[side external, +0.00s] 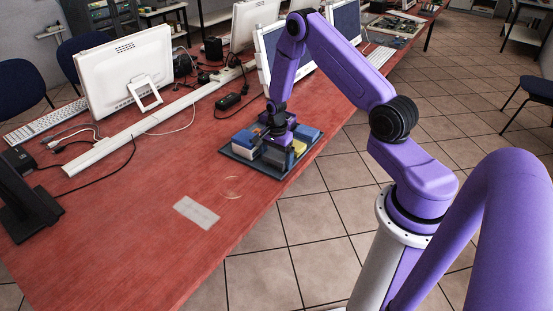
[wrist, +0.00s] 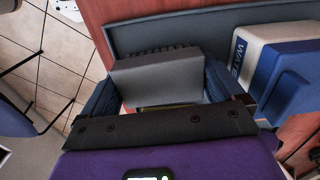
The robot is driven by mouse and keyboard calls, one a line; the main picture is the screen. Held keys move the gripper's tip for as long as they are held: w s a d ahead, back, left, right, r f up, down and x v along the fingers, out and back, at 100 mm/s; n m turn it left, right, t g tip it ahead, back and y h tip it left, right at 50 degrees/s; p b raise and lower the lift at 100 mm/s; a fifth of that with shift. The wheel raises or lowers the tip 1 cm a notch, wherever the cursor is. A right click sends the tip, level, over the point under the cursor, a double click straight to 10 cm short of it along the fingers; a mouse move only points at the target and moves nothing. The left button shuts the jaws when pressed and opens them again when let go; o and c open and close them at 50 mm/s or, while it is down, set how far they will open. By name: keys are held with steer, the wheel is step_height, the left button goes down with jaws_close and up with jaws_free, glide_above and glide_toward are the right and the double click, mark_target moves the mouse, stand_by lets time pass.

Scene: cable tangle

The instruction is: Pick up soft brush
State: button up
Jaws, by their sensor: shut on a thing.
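The soft brush (wrist: 158,76) appears to be the grey block with a dark ribbed or bristled edge in the wrist view. It lies between the two fingers of my gripper (wrist: 165,82), with one finger at each side, and my gripper is shut on it. In the side view my gripper (side external: 280,139) is low over the dark grey tray (side external: 238,158), among the things in it. A grey block (side external: 277,156) shows just below my gripper there, probably the brush. I cannot tell whether the brush touches the tray floor.
A blue and white box (wrist: 262,65) with lettering stands close to the right finger in the wrist view. Blue (side external: 306,133) and yellow (side external: 299,149) things lie in the tray. The tray is near the table edge. A black adapter (side external: 229,101) and monitors stand behind.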

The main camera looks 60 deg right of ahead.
steer(key=shift+r, duration=0.1)
steer(key=shift+r, duration=0.6)
steer(key=s+a+r, duration=0.4)
steer(key=s+r, duration=0.7)
steer(key=s, duration=0.2)
steer(key=shift+a+r, duration=0.3)
steer(key=shift+a, duration=0.1)
steer(key=shift+s, duration=0.1)
